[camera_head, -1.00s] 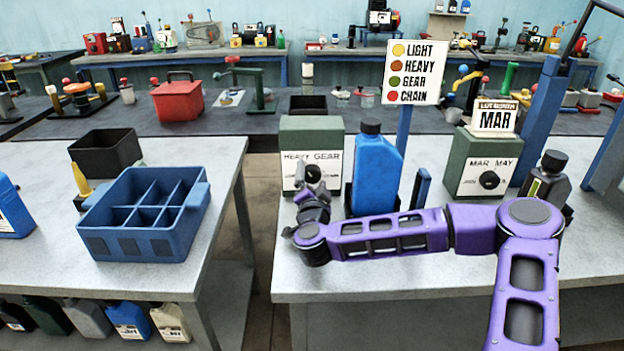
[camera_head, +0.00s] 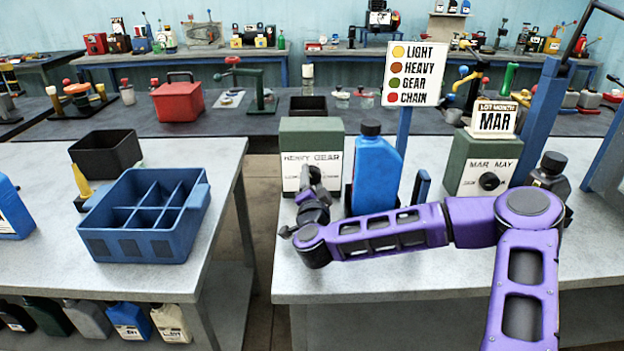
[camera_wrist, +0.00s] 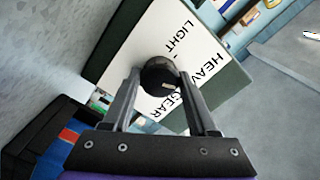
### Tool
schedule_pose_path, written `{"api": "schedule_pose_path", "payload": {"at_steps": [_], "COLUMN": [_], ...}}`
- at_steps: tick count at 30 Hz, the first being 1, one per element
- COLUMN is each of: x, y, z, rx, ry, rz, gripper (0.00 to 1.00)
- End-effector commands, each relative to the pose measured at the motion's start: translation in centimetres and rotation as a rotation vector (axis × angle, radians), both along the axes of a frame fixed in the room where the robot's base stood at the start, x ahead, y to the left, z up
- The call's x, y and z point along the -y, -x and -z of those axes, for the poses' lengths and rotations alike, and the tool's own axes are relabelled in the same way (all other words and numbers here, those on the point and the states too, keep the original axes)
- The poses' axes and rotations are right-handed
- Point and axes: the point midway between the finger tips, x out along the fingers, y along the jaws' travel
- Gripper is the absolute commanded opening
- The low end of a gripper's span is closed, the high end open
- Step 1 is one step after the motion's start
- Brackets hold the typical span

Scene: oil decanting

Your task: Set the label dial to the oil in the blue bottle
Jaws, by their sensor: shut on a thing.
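The label dial is a round black knob (camera_wrist: 158,76) with a pale mark, on the white face of a green box (camera_head: 311,136). The mark lies on the side toward the words HEAVY and GEAR; which word it meets is unclear. My gripper (camera_wrist: 161,80) has one finger on each side of the knob and is shut on it. In the head view my gripper (camera_head: 311,182) hides most of the knob. The blue bottle (camera_head: 376,172), black-capped, stands upright just right of the box. No label shows on its visible side.
A sign (camera_head: 413,73) pairs yellow with LIGHT, brown-orange with HEAVY, green with GEAR and red with CHAIN. A second green box (camera_head: 487,150) reads MAR MAY, with a MAR card above. A dark bottle (camera_head: 548,178) stands right. A blue divided crate (camera_head: 145,215) sits on the left table.

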Motion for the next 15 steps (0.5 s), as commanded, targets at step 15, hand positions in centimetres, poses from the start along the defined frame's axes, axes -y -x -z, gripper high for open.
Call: {"api": "schedule_pose_path", "payload": {"at_steps": [15], "x": [0.00], "y": [-0.01], "z": [0.06], "rx": [0.001], "ry": [-0.454], "rz": [0.000], "gripper": [0.03]}}
